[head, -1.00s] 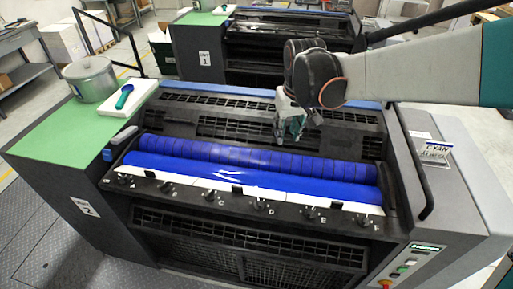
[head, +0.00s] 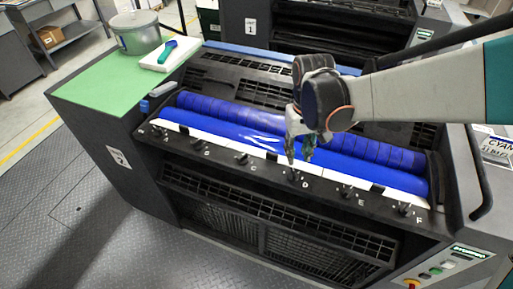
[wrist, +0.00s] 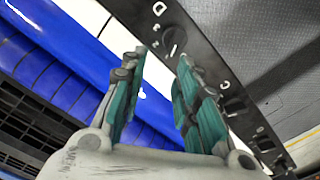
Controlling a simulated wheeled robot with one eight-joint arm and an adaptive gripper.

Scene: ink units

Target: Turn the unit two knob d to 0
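Unit two is the near press with a blue roller (head: 250,138) and a row of small dark knobs along its front rail. Knob d (head: 294,175) is beside the letter D, below my gripper (head: 299,162). In the wrist view knob d (wrist: 174,41) shows as a round dial with a dark bar, near the letter D. My gripper (wrist: 162,55) is open, with its two teal fingers apart and the knob just beyond the fingertips. It looks empty and seems not to touch the knob. The knob's exact setting is too small to read.
Knob C (head: 243,158) and knob E (head: 347,190) flank it on the rail. A metal pot (head: 136,33) and a white tray (head: 170,54) with a green-handled tool stand on the green top at left. Unit one (head: 300,35) is behind. The floor in front is clear.

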